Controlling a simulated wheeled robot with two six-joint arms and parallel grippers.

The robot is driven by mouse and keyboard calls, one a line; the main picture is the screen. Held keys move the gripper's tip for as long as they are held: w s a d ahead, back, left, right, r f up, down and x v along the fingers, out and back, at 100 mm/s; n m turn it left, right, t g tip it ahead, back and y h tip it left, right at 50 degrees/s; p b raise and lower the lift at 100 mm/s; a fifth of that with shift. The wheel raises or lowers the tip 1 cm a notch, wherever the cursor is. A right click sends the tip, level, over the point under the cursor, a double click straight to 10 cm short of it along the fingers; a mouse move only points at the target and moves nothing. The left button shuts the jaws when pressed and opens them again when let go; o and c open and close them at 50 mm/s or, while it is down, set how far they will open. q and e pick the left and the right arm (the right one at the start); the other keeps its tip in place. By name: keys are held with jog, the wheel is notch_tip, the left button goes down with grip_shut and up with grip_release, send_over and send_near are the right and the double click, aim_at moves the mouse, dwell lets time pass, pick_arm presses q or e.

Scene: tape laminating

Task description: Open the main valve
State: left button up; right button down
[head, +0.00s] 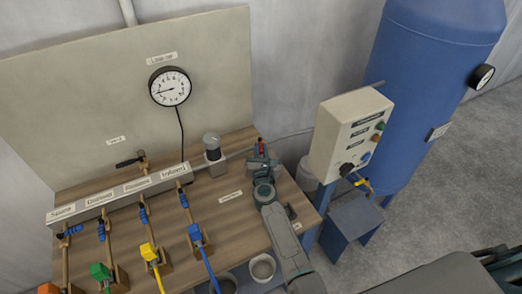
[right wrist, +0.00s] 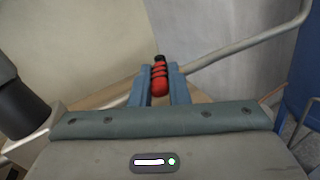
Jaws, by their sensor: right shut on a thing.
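The main valve's red handle (right wrist: 160,80) stands between the two blue fingers of my right gripper (right wrist: 159,92), with a black tip at its far end. My right gripper is shut on it. In the head view my right gripper (head: 262,158) reaches over the right end of the wooden bench, and a small red bit of the handle (head: 262,147) shows at its tip. The grey pipe (right wrist: 245,45) runs behind the handle. The valve body is hidden by the gripper. My left gripper is not in view.
A round gauge (head: 170,87) hangs on the back panel. A labelled manifold (head: 118,195) with several blue-handled valves and coloured connectors lines the bench (head: 240,235). A control box (head: 350,135) and blue tank (head: 425,90) stand to the right.

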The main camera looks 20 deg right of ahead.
jog(key=c, duration=1.4)
grip_release()
jog(key=shift+b+v, duration=0.55)
jog(key=shift+v, duration=3.15)
jog(key=shift+a, duration=0.1)
